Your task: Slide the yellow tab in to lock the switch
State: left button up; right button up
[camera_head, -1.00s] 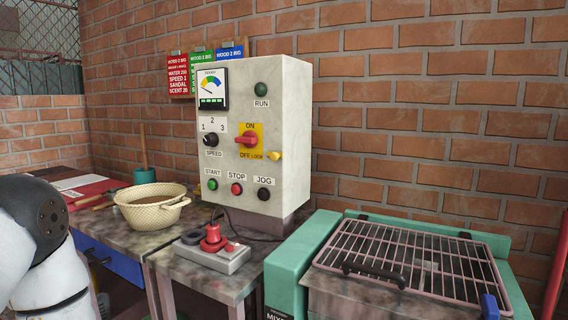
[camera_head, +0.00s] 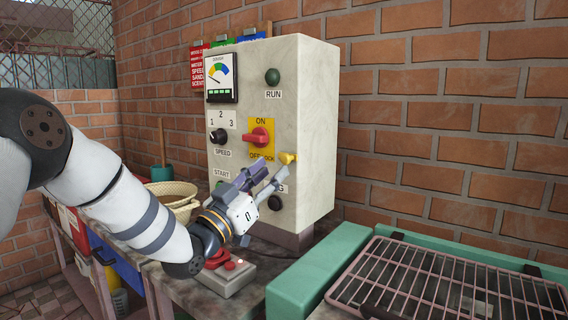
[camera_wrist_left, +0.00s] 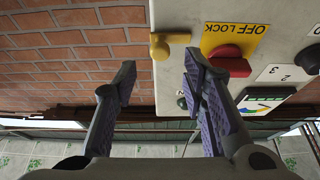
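The yellow tab (camera_head: 287,158) sticks out at the right of the red switch (camera_head: 258,137) on the front of the pale control box (camera_head: 322,120). The switch sits on a yellow ON / OFF LOCK plate (camera_head: 262,124). My left gripper (camera_head: 262,176) is open and empty, just below and left of the tab, in front of the box. In the left wrist view the tab (camera_wrist_left: 160,46) lies ahead between the spread fingers (camera_wrist_left: 158,80), apart from them, and the red switch (camera_wrist_left: 229,60) is to its right. My right gripper is out of view.
Below the switch are several buttons, including JOG (camera_head: 275,203), partly hidden by my gripper. A green machine with a grille (camera_head: 450,285) fills the front right. A brick wall is behind.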

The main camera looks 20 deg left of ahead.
aim_at(284, 160)
pick_arm(q)
jog(key=x, duration=0.5)
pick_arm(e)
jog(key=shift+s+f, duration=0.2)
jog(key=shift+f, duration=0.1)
pick_arm(q)
jog(key=shift+c, duration=0.5)
grip_shut()
jog(key=shift+w+a, duration=0.25)
jog(key=shift+a, duration=0.45)
jog(key=shift+w+a, duration=0.3)
jog(key=shift+a, duration=0.45)
jog(key=shift+c, duration=0.5)
grip_release()
jog(key=shift+o, duration=1)
jog(key=shift+a, duration=0.1)
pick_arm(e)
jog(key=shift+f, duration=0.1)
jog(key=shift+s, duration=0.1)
